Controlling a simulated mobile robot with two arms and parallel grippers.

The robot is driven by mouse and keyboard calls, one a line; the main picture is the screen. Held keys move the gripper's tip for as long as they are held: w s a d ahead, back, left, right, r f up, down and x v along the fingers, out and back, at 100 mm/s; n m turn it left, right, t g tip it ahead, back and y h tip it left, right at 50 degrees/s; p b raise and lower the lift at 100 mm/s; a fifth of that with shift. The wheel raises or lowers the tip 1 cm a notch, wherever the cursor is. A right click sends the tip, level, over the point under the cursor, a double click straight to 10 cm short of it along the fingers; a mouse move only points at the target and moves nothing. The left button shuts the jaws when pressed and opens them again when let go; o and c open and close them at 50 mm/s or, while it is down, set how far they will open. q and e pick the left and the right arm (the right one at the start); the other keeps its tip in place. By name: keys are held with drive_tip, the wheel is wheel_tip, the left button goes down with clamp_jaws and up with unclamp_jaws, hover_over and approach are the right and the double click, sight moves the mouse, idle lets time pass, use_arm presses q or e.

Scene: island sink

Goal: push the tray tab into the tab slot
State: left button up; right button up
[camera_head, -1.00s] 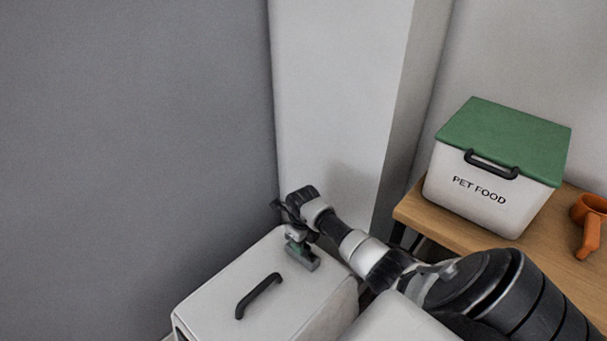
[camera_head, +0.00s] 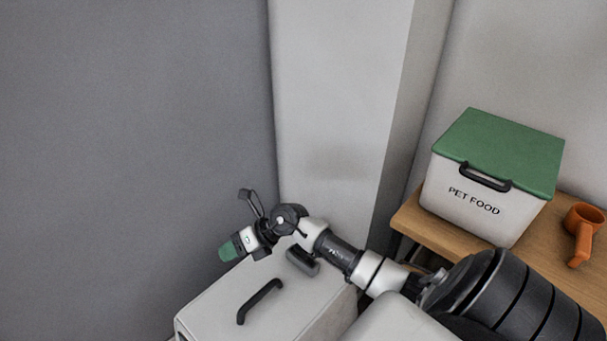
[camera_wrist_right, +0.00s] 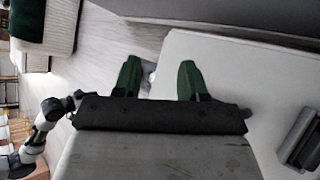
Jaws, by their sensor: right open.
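A white box (camera_head: 245,295) with a black bar handle (camera_head: 260,301) stands at the bottom of the head view. A small dark grey block (camera_head: 302,260) sits on its top near the far edge. It also shows at the right edge of the right wrist view (camera_wrist_right: 302,138). I cannot tell which part is the tray tab or the tab slot. My right gripper (camera_head: 229,250) points left, off the box's far left edge and apart from the block. In the right wrist view its green fingers (camera_wrist_right: 158,80) are spread with nothing between them. My left gripper does not show.
A white pet food bin (camera_head: 470,198) with a green lid stands on a wooden table (camera_head: 430,232) at the right. An orange mug-like item (camera_head: 583,230) is beside it. A pale wall pillar (camera_head: 340,120) and a grey wall (camera_head: 130,150) stand behind the box.

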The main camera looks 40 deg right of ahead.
drive_tip(key=s+a+r+m+t+y, duration=0.15)
drive_tip(key=a+r+m+t, duration=0.35)
drive_tip(key=r+m+t, duration=0.6)
drive_tip(key=s+d+f+m+g+h, duration=0.2)
drive_tip(key=s+f+m+g+h, duration=0.1)
drive_tip(key=f+m, duration=0.4)
drive_tip(key=s+d+f+m+g+h, duration=0.2)
drive_tip(key=s+f+m+h, duration=0.3)
drive_tip(key=f, duration=0.5)
drive_tip(key=s+d+f+m+g+h, duration=0.2)
drive_tip(key=s+f+m+g+h, duration=0.2)
drive_tip(key=s+f+m, duration=0.3)
drive_tip(key=shift+f+m+g, duration=0.4)
drive_tip(key=shift+f+m, duration=0.35)
drive_tip(key=shift+m, duration=0.45)
drive_tip(key=s+a+f+m+g+y, duration=0.1)
drive_tip(key=s+a+f+g, duration=0.1)
drive_tip(key=s, duration=0.3)
drive_tip(key=s+a+f+m+g+y, duration=0.1)
drive_tip(key=s+f+g, duration=0.2)
drive_tip(key=s, duration=0.2)
drive_tip(key=shift+a+f, duration=0.2)
drive_tip(key=shift+a, duration=0.2)
drive_tip(key=shift+s+p, duration=0.1)
drive_tip(key=shift+p, duration=0.25)
